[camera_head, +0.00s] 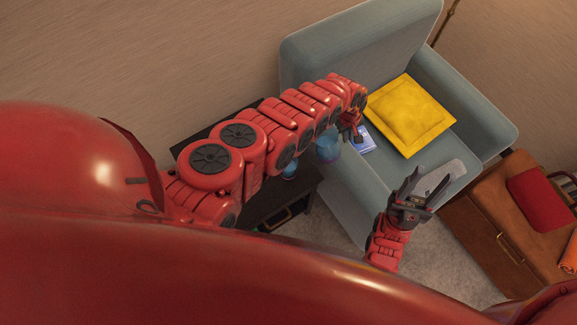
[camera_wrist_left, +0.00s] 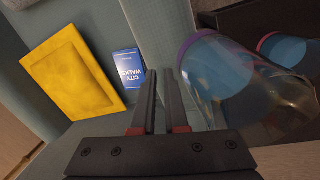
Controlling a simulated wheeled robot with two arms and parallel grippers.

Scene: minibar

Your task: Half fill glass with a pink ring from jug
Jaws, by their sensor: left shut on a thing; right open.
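A clear jug (camera_head: 328,148) with blue liquid is held beside the armchair. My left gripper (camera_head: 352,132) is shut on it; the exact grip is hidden. In the left wrist view the jug (camera_wrist_left: 222,75) shows a purple rim and lies just right of the closely spaced fingers (camera_wrist_left: 160,103). A glass with a pink ring (camera_wrist_left: 288,48) stands beyond the jug at the right and appears to have blue in it; the jug partly overlaps it. In the head view a small blue-tinted vessel (camera_head: 290,170), likely this glass, shows below my left arm. My right gripper (camera_head: 425,187) is open and empty before the armchair.
A dark cabinet (camera_head: 297,207) stands below my left arm. A blue-grey armchair (camera_head: 335,55) holds a yellow cushion (camera_head: 410,115) and a blue book (camera_head: 364,139). A brown case (camera_head: 500,225) with a red item (camera_head: 540,198) is at the right.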

